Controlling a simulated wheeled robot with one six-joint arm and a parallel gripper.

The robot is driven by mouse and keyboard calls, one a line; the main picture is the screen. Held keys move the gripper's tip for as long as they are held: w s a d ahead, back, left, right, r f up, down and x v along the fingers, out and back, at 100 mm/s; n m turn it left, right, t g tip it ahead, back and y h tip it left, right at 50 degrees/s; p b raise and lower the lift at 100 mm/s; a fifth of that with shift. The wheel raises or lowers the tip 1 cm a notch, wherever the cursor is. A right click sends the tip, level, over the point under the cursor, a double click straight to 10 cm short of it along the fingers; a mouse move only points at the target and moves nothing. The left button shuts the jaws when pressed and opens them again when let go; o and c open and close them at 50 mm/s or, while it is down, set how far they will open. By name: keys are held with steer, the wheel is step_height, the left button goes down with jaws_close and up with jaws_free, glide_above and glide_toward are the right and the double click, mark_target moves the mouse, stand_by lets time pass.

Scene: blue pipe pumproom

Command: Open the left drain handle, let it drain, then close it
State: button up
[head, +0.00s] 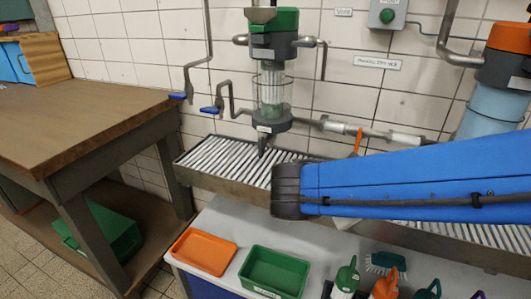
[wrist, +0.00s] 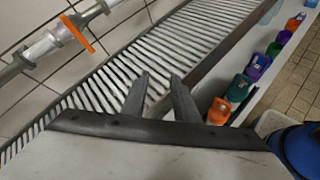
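Two blue handles sit on thin grey wall pipes in the head view: one farther left (head: 178,96) and one beside the filter unit (head: 211,110). I cannot tell for sure which is the left drain handle. The filter unit (head: 273,80) has a green and grey head and a clear bowl above the grating. An orange handle (head: 355,141) on the horizontal pipe also shows in the wrist view (wrist: 76,33). My gripper (wrist: 155,77) is open and empty over the slatted grating; the head view does not show its fingers. No blue handle shows in the wrist view.
The slatted drain grating (head: 225,156) runs along the tiled wall. A wooden bench (head: 75,110) stands at left. An orange tray (head: 203,251), a green tray (head: 274,271) and several bottles stand on the light counter in front. My blue arm covers the right of the head view.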

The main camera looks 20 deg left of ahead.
steer(key=s+a+r+n+t+y, duration=0.2)
steer(key=a+n+t, duration=0.3)
steer(key=a, duration=0.9)
steer(key=n+t+y, duration=0.4)
steer(key=n, duration=0.3)
glide_toward(260, 156)
steer(key=w, duration=1.2)
steer(key=shift+d+r, duration=0.15)
steer(key=shift+d, duration=0.25)
steer(key=shift+c, duration=0.6)
jaws_close()
